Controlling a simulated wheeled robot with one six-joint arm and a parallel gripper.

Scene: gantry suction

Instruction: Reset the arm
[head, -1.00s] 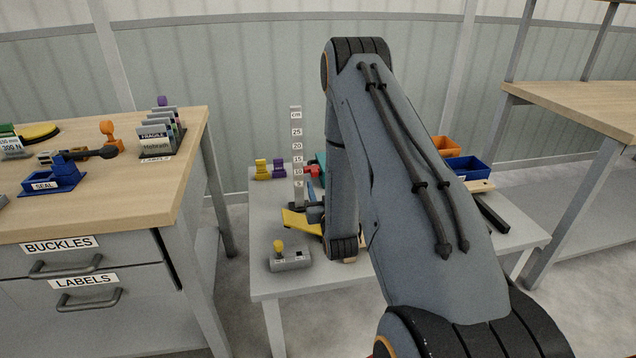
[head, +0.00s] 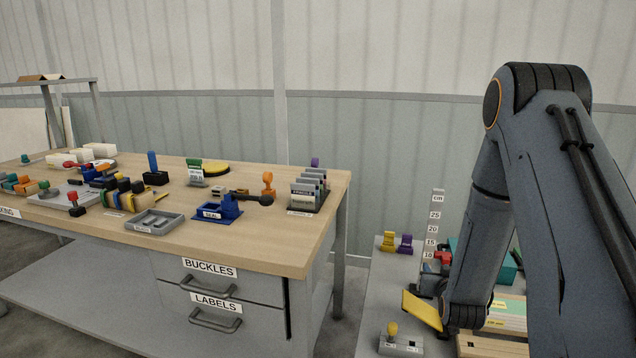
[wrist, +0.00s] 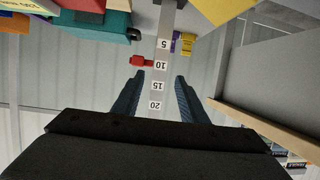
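My arm (head: 560,190) stands at the right of the head view, bent at a high joint with its forearm hanging down over the small grey table. My gripper is hidden behind the forearm in the head view. In the wrist view my gripper (wrist: 157,92) has its two dark ribbed fingers spread wide apart, with nothing between them. A grey height scale (wrist: 160,70) with number labels shows beyond the gap between the fingers. The same scale stands upright on the small table in the head view (head: 434,213).
Near the arm are a yellow plate (head: 421,309), a grey block with a yellow knob (head: 401,344), yellow (head: 388,241) and purple (head: 405,243) pieces and a teal box (head: 506,265). The wooden workbench (head: 270,240) with several tools stands left. A floor gap separates the tables.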

